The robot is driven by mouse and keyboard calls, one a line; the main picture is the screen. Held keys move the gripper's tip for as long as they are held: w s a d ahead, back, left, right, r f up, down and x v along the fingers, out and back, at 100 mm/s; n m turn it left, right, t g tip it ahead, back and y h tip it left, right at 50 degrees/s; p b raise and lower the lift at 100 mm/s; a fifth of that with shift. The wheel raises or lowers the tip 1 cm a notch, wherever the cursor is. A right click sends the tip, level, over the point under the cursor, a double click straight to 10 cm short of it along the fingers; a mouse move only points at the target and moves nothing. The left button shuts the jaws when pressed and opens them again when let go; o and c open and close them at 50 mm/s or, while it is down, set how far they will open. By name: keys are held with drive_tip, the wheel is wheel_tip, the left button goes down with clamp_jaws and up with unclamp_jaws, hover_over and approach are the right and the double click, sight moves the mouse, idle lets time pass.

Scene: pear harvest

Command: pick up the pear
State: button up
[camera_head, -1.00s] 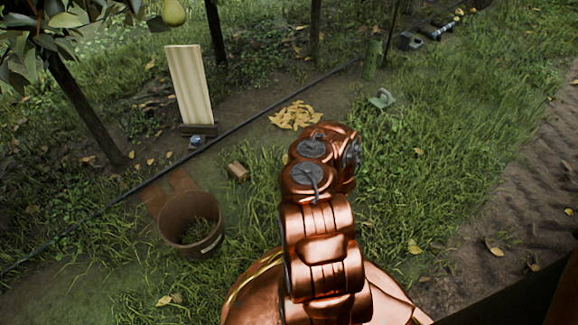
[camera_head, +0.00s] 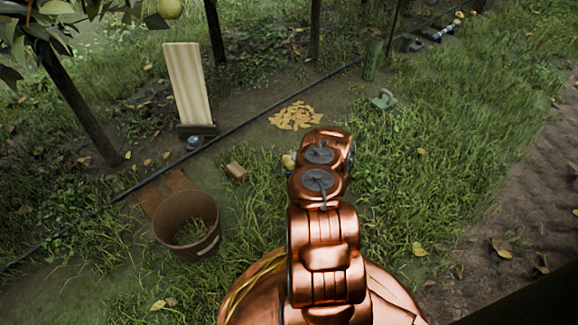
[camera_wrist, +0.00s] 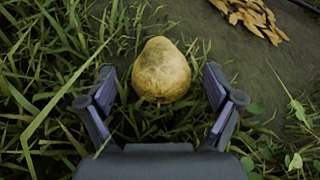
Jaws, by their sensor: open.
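A yellow-brown pear (camera_wrist: 161,71) lies on the ground at the edge of the grass, in the upper middle of the wrist view. My gripper (camera_wrist: 159,84) is open in that view, with one finger on each side below the pear. The pear sits ahead of and partly between the fingertips, with a gap on both sides. In the head view a small part of a pale yellow fruit (camera_head: 288,161) shows beside my copper arm, which hides my gripper there.
A pale board (camera_head: 187,84) stands behind a dark hose (camera_head: 245,124). Yellow leaves (camera_head: 297,115) lie beyond my arm. Another pear (camera_head: 170,8) hangs at upper left.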

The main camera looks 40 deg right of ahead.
drive_tip(key=shift+w+d+f, duration=0.15)
drive_tip(key=shift+w, duration=0.35)
drive_tip(key=c, duration=1.3)
